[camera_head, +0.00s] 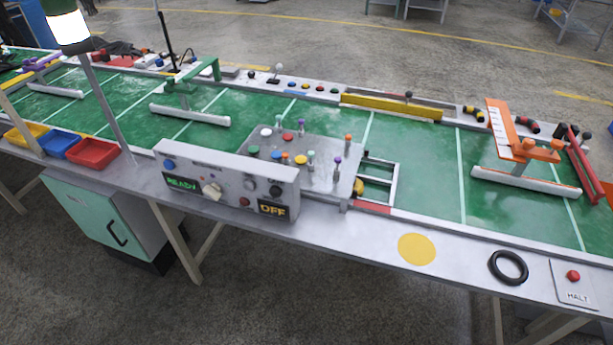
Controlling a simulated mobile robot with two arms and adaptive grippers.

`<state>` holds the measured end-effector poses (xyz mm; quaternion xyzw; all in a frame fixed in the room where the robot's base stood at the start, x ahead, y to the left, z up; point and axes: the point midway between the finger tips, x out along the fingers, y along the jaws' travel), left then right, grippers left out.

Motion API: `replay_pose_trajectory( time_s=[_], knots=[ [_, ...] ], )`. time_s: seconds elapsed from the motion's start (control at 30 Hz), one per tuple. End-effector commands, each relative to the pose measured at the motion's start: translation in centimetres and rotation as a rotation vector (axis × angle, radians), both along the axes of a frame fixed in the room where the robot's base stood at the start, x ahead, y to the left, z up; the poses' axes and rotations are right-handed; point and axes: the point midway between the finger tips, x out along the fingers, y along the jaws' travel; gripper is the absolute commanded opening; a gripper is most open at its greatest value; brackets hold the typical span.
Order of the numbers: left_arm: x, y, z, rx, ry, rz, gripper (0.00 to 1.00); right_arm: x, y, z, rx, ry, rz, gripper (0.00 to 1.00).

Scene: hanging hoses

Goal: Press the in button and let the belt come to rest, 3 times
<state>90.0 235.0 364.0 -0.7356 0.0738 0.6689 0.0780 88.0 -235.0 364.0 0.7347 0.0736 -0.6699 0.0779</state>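The green belt (425,150) with pale cross lines runs along the long table. A grey control box (225,184) stands at its front edge, with a green READY display (182,183) and an amber OFF display (273,209). The box front carries a blue button (169,164), a white knob (211,191), a black knob (275,191) and a small red button (244,202). A grey panel (325,178) behind the box holds several coloured buttons and levers. I cannot read which button is marked in. Neither gripper is in view.
A red button on a HALT plate (573,277), a black ring (508,267) and a yellow disc (417,249) lie at the front right. An orange fixture (510,130) stands over the belt. Coloured bins (93,153) and a lamp post (108,110) stand at left.

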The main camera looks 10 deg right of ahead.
Motion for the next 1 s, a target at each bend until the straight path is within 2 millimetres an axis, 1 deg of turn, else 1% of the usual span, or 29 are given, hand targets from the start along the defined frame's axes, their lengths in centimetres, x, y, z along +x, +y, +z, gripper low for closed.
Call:
replay_pose_trajectory(
  time_s=[0.37,0.7,1.0],
  knots=[
    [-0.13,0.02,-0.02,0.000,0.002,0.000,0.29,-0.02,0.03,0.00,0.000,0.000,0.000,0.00],
    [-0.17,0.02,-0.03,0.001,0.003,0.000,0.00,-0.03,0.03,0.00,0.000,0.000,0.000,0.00],
    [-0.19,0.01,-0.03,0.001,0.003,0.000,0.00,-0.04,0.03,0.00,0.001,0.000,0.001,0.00]
  ],
)
